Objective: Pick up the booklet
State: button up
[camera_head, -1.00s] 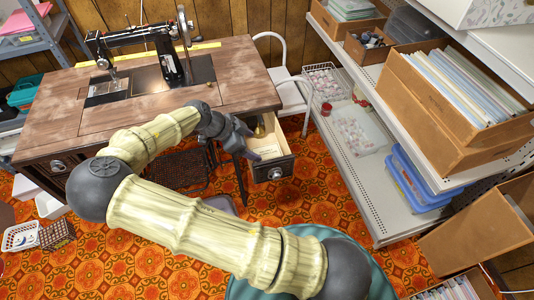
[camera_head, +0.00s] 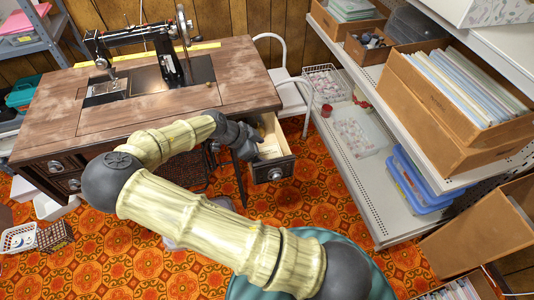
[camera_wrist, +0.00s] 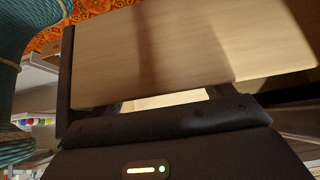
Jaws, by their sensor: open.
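The booklet appears to be the pale cream sheet (camera_head: 269,151) lying in the open drawer (camera_head: 272,171) at the right end of the sewing table. My gripper (camera_head: 251,139) is at the drawer's left side, partly over its opening, and hides part of the inside. In the wrist view, my dark gripper body fills the bottom, with a pale strip (camera_wrist: 165,102) showing between the fingers. I cannot tell if that strip is the booklet. A broad pale wood-coloured surface lies beyond it. My gripper is open, and I see nothing held.
The table (camera_head: 225,75) carries a black sewing machine (camera_head: 165,55) and a yellow ruler (camera_head: 205,46). A white chair (camera_head: 290,88) stands behind the drawer. A grey shelf unit (camera_head: 375,200) with boxes and trays runs along the right. Patterned floor lies open below the drawer.

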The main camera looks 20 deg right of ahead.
jog(key=c, duration=1.1)
notch_tip(320, 180, up, 10)
jog(key=shift+p, duration=1.2)
